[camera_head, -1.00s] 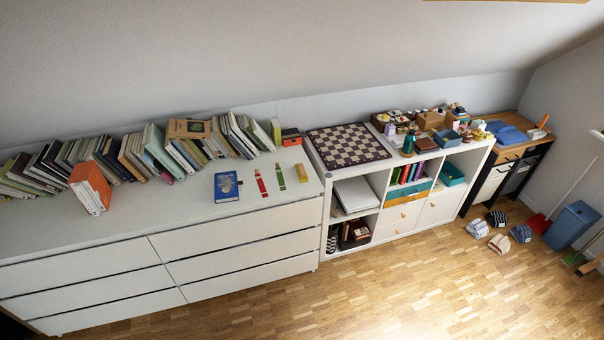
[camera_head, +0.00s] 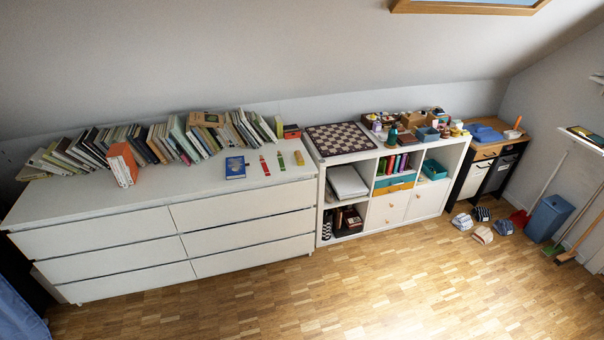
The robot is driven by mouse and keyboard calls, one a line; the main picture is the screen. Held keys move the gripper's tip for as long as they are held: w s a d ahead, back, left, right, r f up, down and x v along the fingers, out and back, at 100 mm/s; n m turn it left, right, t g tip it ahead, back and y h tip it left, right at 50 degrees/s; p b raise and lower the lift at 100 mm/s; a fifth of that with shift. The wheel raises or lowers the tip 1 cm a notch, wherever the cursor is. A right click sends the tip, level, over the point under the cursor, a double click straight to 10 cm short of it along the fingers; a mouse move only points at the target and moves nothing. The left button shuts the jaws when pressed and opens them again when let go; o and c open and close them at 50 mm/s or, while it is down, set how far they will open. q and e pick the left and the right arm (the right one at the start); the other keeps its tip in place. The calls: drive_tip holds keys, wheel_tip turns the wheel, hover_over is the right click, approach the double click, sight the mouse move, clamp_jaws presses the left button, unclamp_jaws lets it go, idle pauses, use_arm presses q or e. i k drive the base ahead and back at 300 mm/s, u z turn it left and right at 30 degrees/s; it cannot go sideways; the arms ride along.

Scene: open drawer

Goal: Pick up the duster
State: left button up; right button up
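I cannot tell for sure which thing is the duster. An orange-handled item with a pale lower end (camera_head: 515,130) stands tilted on the dark cabinet (camera_head: 508,150) at the far right, beside a blue folded-looking item (camera_head: 484,134). All are too small to see in detail. Neither of my grippers shows in the head view.
A white dresser (camera_head: 110,230) with shut drawers stands left, with books (camera_head: 122,164) and small coloured items on top. A white shelf unit (camera_head: 325,215) with a chessboard (camera_head: 340,138) stands beside it. Slippers (camera_head: 482,235) lie near the cabinet. The wooden floor (camera_head: 330,290) in front is clear.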

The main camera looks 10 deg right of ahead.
sight(298, 157)
drive_tip(key=z, duration=0.85)
drive_tip(key=i, duration=2.45)
drive_tip(key=u, duration=1.5)
drive_tip(key=i, duration=0.65)
drive_tip(key=u, duration=0.75)
